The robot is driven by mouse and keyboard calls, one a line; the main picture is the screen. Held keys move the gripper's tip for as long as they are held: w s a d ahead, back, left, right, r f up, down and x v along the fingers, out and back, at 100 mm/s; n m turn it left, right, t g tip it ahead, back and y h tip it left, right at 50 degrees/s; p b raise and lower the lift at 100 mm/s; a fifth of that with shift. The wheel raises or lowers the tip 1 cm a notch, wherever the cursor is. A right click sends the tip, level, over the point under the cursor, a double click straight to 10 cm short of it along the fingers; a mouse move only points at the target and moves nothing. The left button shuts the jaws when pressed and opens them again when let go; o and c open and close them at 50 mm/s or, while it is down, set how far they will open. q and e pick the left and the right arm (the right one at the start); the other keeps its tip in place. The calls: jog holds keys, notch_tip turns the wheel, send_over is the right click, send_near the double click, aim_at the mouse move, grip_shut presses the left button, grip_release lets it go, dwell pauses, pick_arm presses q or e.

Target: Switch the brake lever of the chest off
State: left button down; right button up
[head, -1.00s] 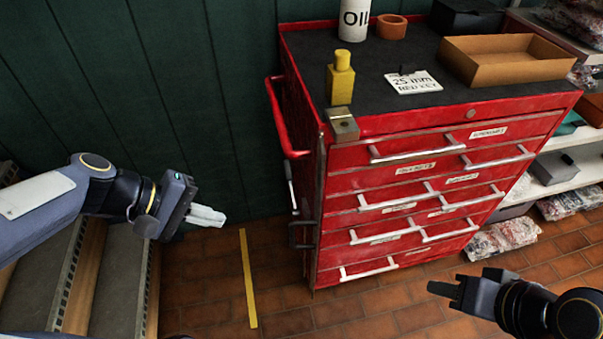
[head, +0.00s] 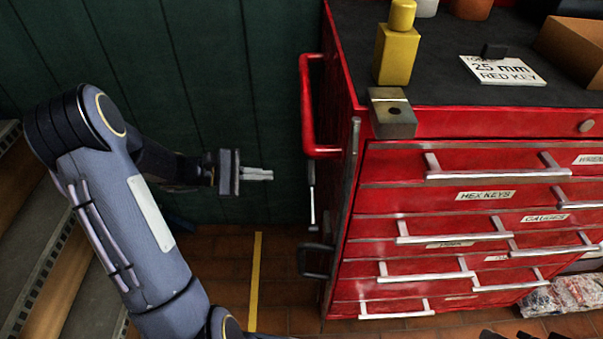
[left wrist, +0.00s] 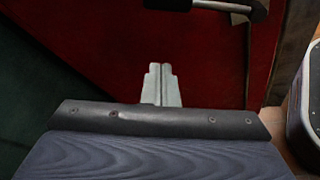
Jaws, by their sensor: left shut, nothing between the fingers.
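The red chest (head: 400,190) stands right of centre in the head view. On its left side, below the red push handle (head: 307,105), hangs a thin silver lever (head: 313,205) with a dark upper end. Below it is a black bracket-like handle (head: 316,262); I cannot tell for certain which one is the brake lever. My left gripper (head: 270,175) is shut and empty, left of the silver lever and apart from it. In the left wrist view its fingers (left wrist: 161,72) point toward the red chest side (left wrist: 210,50), with a dark bar (left wrist: 225,7) beyond.
A yellow bottle (head: 396,52) and a sign (head: 502,70) stand on the chest top. A metal block (head: 391,112) sits at its near-left corner. A green wall (head: 240,80) is behind. Yellow tape (head: 256,280) marks the floor, and free space lies left of the chest.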

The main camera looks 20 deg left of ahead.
pick_arm(q)
jog(key=w+d+b, duration=0.2)
jog(key=w+d, duration=0.1)
jog(key=d, duration=0.5)
jog(key=shift+w+d+r+b, duration=0.3)
jog(key=shift+w+d, duration=0.05)
dwell(0.3)
jog(key=s+d+r+m+t+b, duration=0.2)
jog(key=s+d+r+m+b, duration=0.2)
jog(key=s+r+b, duration=0.3)
jog(key=shift+s+d+r+m, duration=0.45)
jog(key=shift+s+r, duration=0.15)
jog(key=shift+s, duration=0.75)
jog(key=shift+s+d, duration=0.1)
jog(key=shift+s, duration=0.05)
